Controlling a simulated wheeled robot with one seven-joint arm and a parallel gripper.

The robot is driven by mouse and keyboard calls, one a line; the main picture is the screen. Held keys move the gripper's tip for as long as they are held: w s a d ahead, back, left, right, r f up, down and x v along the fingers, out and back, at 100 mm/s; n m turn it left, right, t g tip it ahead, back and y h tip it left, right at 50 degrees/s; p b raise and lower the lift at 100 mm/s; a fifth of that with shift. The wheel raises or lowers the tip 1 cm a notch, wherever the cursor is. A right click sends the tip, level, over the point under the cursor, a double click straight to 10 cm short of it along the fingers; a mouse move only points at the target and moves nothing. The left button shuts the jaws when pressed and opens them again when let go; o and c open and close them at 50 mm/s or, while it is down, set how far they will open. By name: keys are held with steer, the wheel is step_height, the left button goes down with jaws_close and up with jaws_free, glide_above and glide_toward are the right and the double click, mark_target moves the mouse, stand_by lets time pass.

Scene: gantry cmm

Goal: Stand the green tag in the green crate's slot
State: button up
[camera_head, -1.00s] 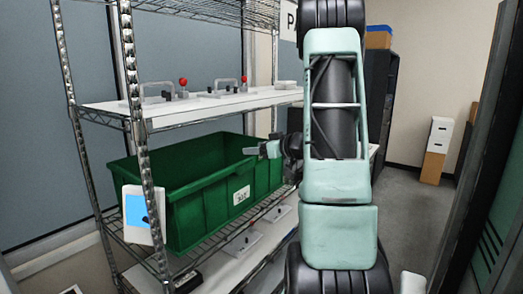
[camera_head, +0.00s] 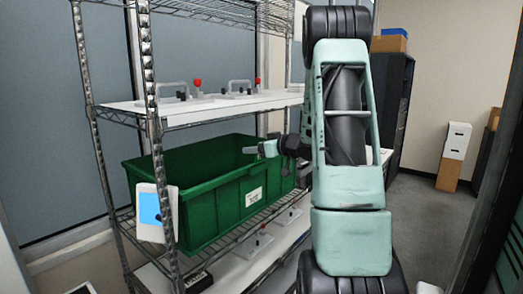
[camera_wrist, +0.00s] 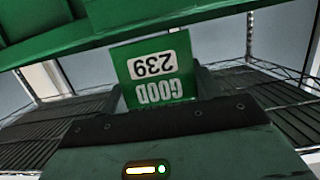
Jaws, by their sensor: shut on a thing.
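In the head view my gripper (camera_head: 259,149) is at the crate's right part, at about rim height; I cannot make out the tag there. The green crate (camera_head: 228,203) stands on a wire shelf with a white label on its front. Its green wall (camera_wrist: 200,14) crosses the top of the wrist view, beyond the tag. I cannot make out the slot.
A white shelf board (camera_head: 228,109) with toggle clamps is above the crate. A metal rack post (camera_head: 156,110) and a white device with a blue screen (camera_head: 151,212) stand in front of the crate's left end. More clamps sit on the lower board (camera_head: 240,268). Floor is open at right.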

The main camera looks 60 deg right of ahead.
steer(key=shift+x, duration=0.75)
steer(key=shift+f+b, duration=1)
steer(key=shift+f, duration=0.25)
steer(key=shift+f, duration=0.2)
steer(key=o, duration=1.1)
steer(key=shift+o, duration=0.7)
steer(key=shift+r, duration=0.15)
